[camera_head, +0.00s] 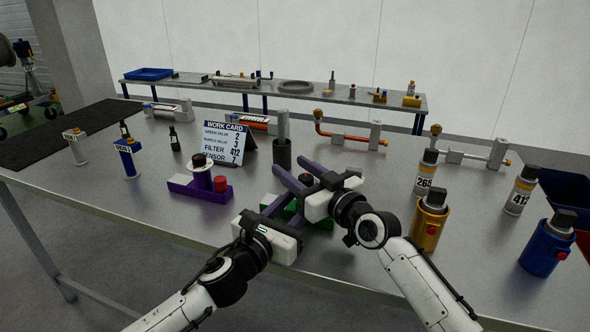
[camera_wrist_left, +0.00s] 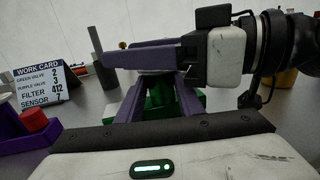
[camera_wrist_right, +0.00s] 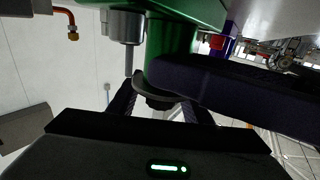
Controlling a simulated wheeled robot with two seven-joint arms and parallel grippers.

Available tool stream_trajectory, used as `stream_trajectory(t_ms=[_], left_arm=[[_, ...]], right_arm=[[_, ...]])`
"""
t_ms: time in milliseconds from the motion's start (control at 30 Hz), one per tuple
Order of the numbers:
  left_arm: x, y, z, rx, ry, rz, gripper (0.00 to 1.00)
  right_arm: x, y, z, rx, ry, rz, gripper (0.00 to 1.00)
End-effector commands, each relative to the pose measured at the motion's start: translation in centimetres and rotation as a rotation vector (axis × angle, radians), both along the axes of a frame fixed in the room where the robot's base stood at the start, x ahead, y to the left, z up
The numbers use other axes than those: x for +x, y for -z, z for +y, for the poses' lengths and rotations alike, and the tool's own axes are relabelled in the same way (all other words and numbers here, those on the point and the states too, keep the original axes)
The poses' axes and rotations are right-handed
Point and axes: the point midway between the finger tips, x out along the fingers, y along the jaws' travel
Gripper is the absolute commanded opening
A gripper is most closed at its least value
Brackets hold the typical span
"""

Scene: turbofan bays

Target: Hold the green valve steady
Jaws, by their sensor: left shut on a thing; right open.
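The green valve (camera_head: 293,212) stands near the front middle of the table, mostly hidden by my grippers. Its green body also shows in the left wrist view (camera_wrist_left: 160,95) and, close up, in the right wrist view (camera_wrist_right: 172,36). My left gripper (camera_head: 284,208) is shut on the green valve from the front, low on its body. My right gripper (camera_head: 291,170) is open, its purple fingers reaching over the top of the valve from the right. A dark top part shows between the right fingers. Contact there is hidden.
The purple valve (camera_head: 205,186) with a red knob stands left of the grippers. The work card (camera_head: 226,143) and a dark post holder (camera_head: 282,152) are behind. A gold canister housing (camera_head: 429,223) and a blue housing (camera_head: 547,246) stand at right. The table's left front is clear.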

Motion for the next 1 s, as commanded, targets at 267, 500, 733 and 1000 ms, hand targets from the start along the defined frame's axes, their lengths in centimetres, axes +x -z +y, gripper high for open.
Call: stream_trajectory(t_ms=[267,500,733,1000], left_arm=[[0.02,0.13,0.05,0.001,-0.002,0.002,0.00],[0.02,0.13,0.06,0.001,-0.002,0.002,0.00],[0.02,0.13,0.06,0.001,-0.002,0.002,0.00],[0.01,0.13,0.02,0.001,-0.001,0.002,0.00]], right_arm=[[-0.03,0.00,0.00,0.000,0.000,0.000,0.26],[-0.05,0.01,0.04,0.001,0.001,0.001,0.03],[-0.08,-0.13,0.38,0.005,0.050,-0.003,0.03],[0.16,-0.30,0.00,0.010,0.168,-0.004,0.03]])
